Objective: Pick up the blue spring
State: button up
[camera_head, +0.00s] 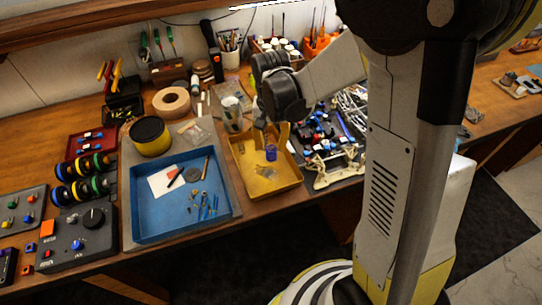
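A small blue item that looks like the blue spring (271,152) stands in the yellow tray (286,186), towards its back. It is too small to make out coils. My gripper (270,126) reaches down from my arm over the back part of the yellow tray, just above the blue item. The fingers are small and partly blend with the tray, so I cannot tell whether they are open or touch the item.
A clear crumpled piece (266,172) lies in the yellow tray. A blue tray (150,236) with paper and small parts sits to the left. A cup (232,114) and a tape roll (171,102) stand behind.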

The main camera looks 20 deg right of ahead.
aim_at(271, 153)
notch_tip(271, 153, down, 5)
jog(key=shift+d+f+b, duration=0.1)
jog(key=shift+b, duration=0.95)
jog(key=shift+c, duration=0.5)
jog(key=c, duration=0.4)
jog(key=shift+r, duration=0.2)
